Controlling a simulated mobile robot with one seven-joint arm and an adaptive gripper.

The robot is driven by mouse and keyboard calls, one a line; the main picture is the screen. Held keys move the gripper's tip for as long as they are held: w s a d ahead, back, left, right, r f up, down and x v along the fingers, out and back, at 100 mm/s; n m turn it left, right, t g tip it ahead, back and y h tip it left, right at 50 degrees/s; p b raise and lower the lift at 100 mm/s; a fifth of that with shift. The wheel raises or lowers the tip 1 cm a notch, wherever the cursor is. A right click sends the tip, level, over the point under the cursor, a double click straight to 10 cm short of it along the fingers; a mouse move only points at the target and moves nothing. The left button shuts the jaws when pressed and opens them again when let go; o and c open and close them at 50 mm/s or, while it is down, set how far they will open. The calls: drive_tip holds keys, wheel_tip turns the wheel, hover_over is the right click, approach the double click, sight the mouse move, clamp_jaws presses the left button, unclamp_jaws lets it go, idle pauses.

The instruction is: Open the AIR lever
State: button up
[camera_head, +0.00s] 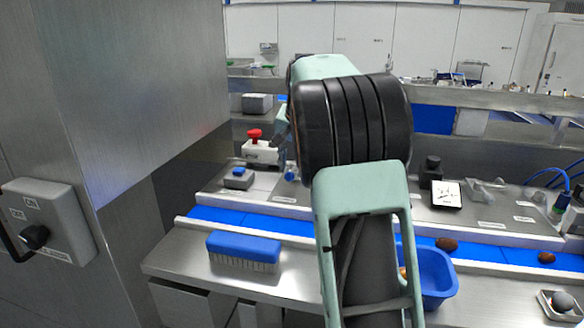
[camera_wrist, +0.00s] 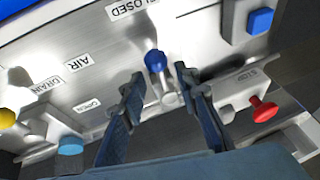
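The AIR lever (camera_wrist: 155,61) has a round blue knob on a pale metal stem and stands on the metal panel in the wrist view. An AIR label (camera_wrist: 79,63) lies left of it, a CLOSED label (camera_wrist: 135,8) above and an OPEN label (camera_wrist: 87,106) lower left. My gripper (camera_wrist: 159,74) is open, with one dark finger on each side of the lever. I cannot tell whether either finger touches it. In the head view a small blue knob (camera_head: 291,174) shows left of my arm, which hides most of my gripper there.
A red STOP button (camera_wrist: 264,108) sits right of my gripper, and a blue button box (camera_wrist: 260,20) upper right. A light-blue knob (camera_wrist: 70,145), a yellow knob (camera_wrist: 7,118) and a DRAIN label (camera_wrist: 46,85) lie left. A blue brush (camera_head: 243,250) and blue tray (camera_head: 434,276) are nearer.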

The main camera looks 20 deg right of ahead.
drive_tip(key=shift+w+f, duration=0.3)
drive_tip(key=shift+f, duration=0.35)
clamp_jaws()
drive_tip(key=shift+f, duration=0.15)
